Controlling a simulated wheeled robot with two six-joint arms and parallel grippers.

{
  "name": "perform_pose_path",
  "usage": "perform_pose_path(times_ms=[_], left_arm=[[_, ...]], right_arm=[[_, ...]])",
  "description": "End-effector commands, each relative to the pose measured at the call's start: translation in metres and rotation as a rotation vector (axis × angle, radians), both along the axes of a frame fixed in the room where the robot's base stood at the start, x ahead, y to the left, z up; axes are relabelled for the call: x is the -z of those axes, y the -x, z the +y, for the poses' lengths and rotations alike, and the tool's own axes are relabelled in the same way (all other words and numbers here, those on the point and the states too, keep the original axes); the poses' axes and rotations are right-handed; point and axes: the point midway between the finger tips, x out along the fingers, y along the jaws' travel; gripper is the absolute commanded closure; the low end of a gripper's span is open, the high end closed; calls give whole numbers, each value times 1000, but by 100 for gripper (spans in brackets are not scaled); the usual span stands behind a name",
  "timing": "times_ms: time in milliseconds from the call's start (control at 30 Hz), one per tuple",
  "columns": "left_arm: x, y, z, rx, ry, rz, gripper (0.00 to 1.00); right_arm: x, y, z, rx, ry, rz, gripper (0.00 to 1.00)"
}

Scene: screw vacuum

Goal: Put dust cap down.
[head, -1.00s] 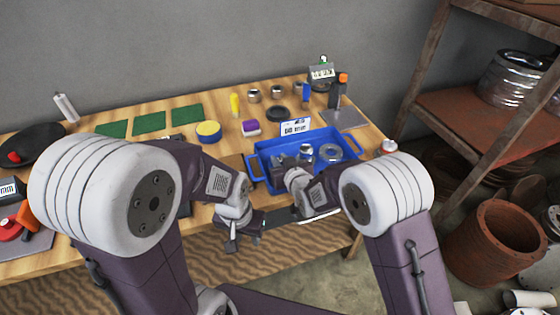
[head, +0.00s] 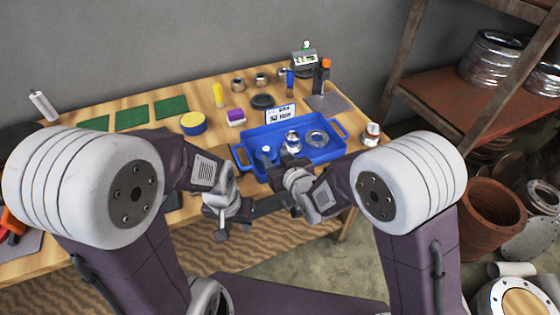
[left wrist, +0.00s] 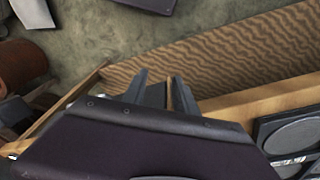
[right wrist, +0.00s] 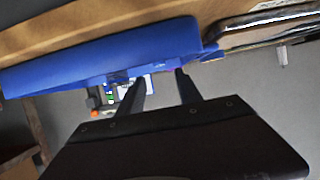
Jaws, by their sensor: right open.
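The blue tray (head: 325,156) stands on the bench and holds a small blue-grey piece (head: 266,154) at its left, a shiny metal part (head: 292,140) in the middle and a metal ring (head: 316,138) at the right. I cannot tell which one is the dust cap. My right gripper (head: 287,160) is open at the tray's front edge. In the right wrist view its spread fingers (right wrist: 160,80) hold nothing, and the tray's blue wall (right wrist: 110,55) is close by. My left gripper (left wrist: 160,80) has its fingers apart and empty, in front of the bench edge.
A white-and-black label (head: 280,114) stands at the tray's back. A yellow-topped round tin (head: 193,123), a purple-and-white box (head: 236,117) and a dark ring (head: 262,101) lie behind it. A rusty shelf (head: 430,95) stands at the right.

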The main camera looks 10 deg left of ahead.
Motion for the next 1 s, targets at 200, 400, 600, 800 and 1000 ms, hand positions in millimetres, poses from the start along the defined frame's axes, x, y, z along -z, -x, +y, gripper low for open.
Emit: perform_pose_path(times_ms=[200,400,600,800,1000], left_arm=[[-3,0,0,0,0,0,66],[-3,0,0,0,0,0,66],[-3,0,0,0,0,0,66],[-3,0,0,0,0,0,66],[-3,0,0,0,0,0,66]], right_arm=[[-14,27,-19,0,-1,-1,58],[-16,32,-22,0,0,0,58],[-15,32,-22,0,0,0,58],[16,27,-93,136,105,202,58],[64,102,-237,421,257,725,58]])
